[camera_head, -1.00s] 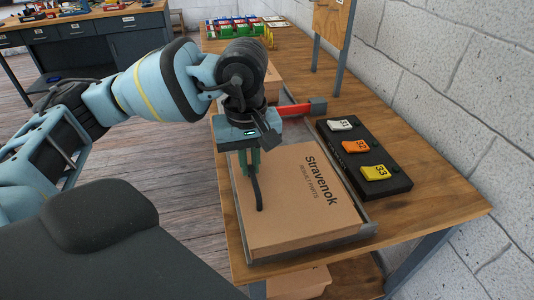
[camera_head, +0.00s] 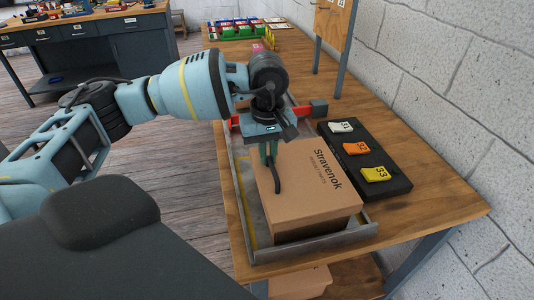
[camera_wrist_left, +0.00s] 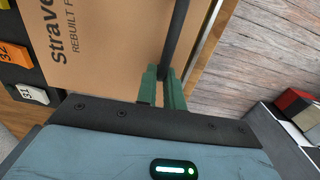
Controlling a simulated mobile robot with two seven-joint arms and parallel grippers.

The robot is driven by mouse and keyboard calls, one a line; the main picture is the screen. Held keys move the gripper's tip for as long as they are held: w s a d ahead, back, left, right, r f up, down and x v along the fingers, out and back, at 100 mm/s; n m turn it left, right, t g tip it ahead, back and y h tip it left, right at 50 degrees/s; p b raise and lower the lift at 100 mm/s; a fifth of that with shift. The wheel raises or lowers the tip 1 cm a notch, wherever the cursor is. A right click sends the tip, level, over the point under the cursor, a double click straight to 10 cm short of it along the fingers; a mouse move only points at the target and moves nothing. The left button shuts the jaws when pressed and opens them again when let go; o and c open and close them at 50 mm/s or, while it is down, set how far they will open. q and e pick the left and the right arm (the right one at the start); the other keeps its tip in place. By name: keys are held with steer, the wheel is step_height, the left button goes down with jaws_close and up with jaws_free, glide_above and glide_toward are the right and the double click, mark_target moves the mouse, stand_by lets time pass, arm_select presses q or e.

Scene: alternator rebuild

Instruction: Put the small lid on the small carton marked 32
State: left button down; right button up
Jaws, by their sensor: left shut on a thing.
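A cardboard piece (camera_head: 320,205) printed "Stravenok" lies flat-side up over a grey tray on the bench, and its printed face also fills the upper left of the left wrist view (camera_wrist_left: 95,50). I cannot tell whether it is a lid alone or a closed carton. My left gripper (camera_head: 269,158) is above its left edge. Its green fingers (camera_wrist_left: 162,88) are shut on a dark strap-like bar (camera_wrist_left: 174,40) that runs along the cardboard's edge. Dark shadow shows under the cardboard's near side. I cannot pick out a carton marked 32. My right gripper is out of view.
The grey tray (camera_head: 308,246) has a raised rim. Right of it, a black block (camera_head: 389,185) carries tags 31, 32 (camera_head: 356,148) and 33. A red bar (camera_head: 300,111) with a dark end lies behind my gripper. Coloured bins (camera_head: 240,31) stand at the far end.

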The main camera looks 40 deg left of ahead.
arm_select(q)
steer(key=shift+f, duration=0.25)
steer(key=shift+f, duration=0.15)
steer(key=c, duration=1.5)
jaws_free()
steer(key=shift+r, duration=0.3)
step_height(320, 180, up, 12)
steer(key=shift+f, duration=0.1)
steer(key=shift+f, duration=0.1)
